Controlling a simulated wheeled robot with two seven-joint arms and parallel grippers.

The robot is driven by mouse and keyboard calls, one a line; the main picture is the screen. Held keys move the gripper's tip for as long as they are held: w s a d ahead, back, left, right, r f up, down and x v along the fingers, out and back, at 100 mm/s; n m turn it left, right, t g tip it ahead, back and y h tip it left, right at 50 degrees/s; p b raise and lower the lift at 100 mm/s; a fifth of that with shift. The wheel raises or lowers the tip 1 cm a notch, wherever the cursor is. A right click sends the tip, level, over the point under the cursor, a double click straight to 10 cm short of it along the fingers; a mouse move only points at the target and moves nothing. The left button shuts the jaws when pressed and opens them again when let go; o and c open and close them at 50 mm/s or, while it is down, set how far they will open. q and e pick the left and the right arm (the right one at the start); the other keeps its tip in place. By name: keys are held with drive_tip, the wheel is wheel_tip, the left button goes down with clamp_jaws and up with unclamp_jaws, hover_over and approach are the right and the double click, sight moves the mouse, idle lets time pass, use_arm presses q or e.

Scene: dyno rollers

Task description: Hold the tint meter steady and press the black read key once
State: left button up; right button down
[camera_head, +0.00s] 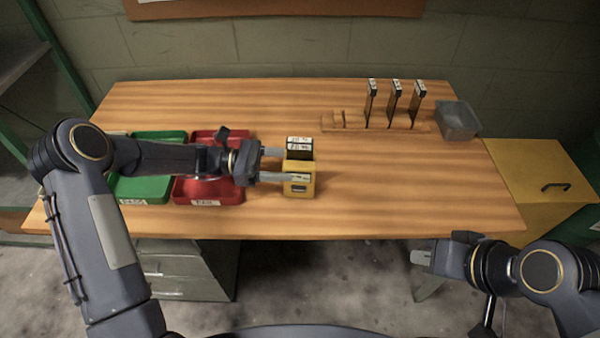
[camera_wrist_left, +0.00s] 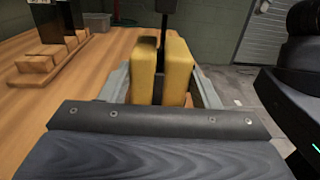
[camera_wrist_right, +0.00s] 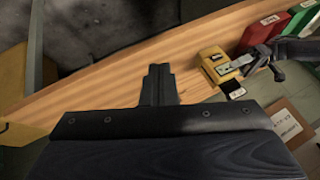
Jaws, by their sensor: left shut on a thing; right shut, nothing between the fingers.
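The yellow tint meter (camera_head: 298,185) stands on the wooden table, right of the red tray. A dark plate with a white label (camera_head: 299,148) stands up from its slot. My left gripper (camera_head: 284,166) is shut on the meter, one finger along the near side and one along the far side. The left wrist view shows the meter's slotted body (camera_wrist_left: 145,75) between the fingers. In the right wrist view the meter (camera_wrist_right: 213,66) shows a small dark patch and a pale label; I cannot tell which part is the read key. My right gripper (camera_head: 421,257) is shut and empty, beyond the table's front edge.
A red tray (camera_head: 183,195) and a green tray (camera_head: 128,190) lie under my left forearm. A wooden rack (camera_head: 345,124) with three dark labelled plates and a grey bin (camera_head: 458,122) stand at the back right. The table right of the meter is clear. A yellow cabinet (camera_head: 520,180) stands at right.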

drive_tip(key=shift+w, duration=0.1)
idle(0.7)
drive_tip(key=w+a+f+n+t+y, duration=0.2)
drive_tip(key=w+a+f, duration=0.2)
drive_tip(key=w+a, duration=0.5)
drive_tip(key=a+f+n+t, duration=0.1)
drive_tip(key=a+f, duration=0.3)
drive_tip(key=a, duration=0.2)
drive_tip(key=a+f+n+t+y, duration=0.1)
drive_tip(key=a+f+n, duration=0.1)
drive_tip(key=a, duration=0.4)
drive_tip(key=shift+w+f+n+t, duration=0.3)
drive_tip(key=shift+f+t, duration=0.1)
drive_tip(key=shift+f, duration=0.45)
drive_tip(key=shift+w, duration=0.1)
approach(289, 192)
drive_tip(key=shift+x, duration=1.7)
drive_tip(key=shift+a, duration=0.15)
drive_tip(key=shift+w, duration=0.25)
